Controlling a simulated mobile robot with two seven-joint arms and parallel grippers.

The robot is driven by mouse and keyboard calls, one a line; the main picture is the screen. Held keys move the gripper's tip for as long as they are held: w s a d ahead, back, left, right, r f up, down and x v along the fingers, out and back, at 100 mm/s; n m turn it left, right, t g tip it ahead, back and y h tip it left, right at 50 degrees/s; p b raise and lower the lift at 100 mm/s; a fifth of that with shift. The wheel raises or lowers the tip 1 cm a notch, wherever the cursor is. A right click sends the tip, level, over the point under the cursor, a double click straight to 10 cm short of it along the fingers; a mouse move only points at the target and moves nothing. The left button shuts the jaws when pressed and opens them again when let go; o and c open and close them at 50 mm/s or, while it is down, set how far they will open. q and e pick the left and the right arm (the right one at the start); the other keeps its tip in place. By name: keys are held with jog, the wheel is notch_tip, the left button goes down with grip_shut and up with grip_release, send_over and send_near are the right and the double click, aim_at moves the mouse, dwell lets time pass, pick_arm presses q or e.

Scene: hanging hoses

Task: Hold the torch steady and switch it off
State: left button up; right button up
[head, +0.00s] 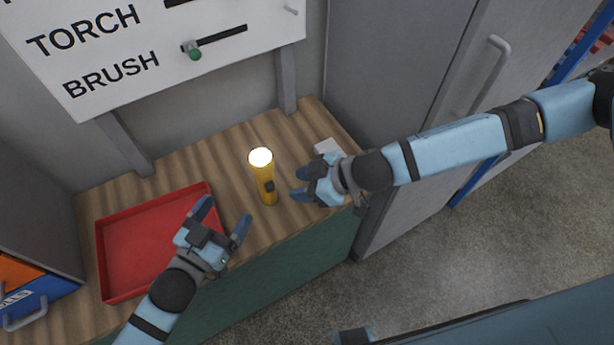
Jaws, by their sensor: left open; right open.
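A yellow torch (265,182) stands on the wooden counter, with its head up and its lens glowing bright. A dark switch patch shows low on its side, facing me. My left gripper (224,222) is open and empty, to the left of and nearer than the torch, over the right edge of the red tray. My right gripper (300,183) is open just to the right of the torch, with its fingers pointing at it. A gap shows between these fingers and the torch body. Neither gripper touches the torch.
The red tray (103,252) lies at the counter's left. A small white object (327,147) sits behind my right gripper. A white board (130,80) labelled TORCH and BRUSH, with a slider and green knob (195,54), hangs above. A grey cabinet (395,70) stands right of the wooden counter (232,150).

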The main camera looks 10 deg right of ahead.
aim_at(255, 169)
pick_arm(q)
jog(key=x, duration=1.4)
jog(key=shift+s, duration=0.1)
pick_arm(e)
jog(key=shift+w+d+r, duration=0.35)
jog(key=shift+d, duration=0.1)
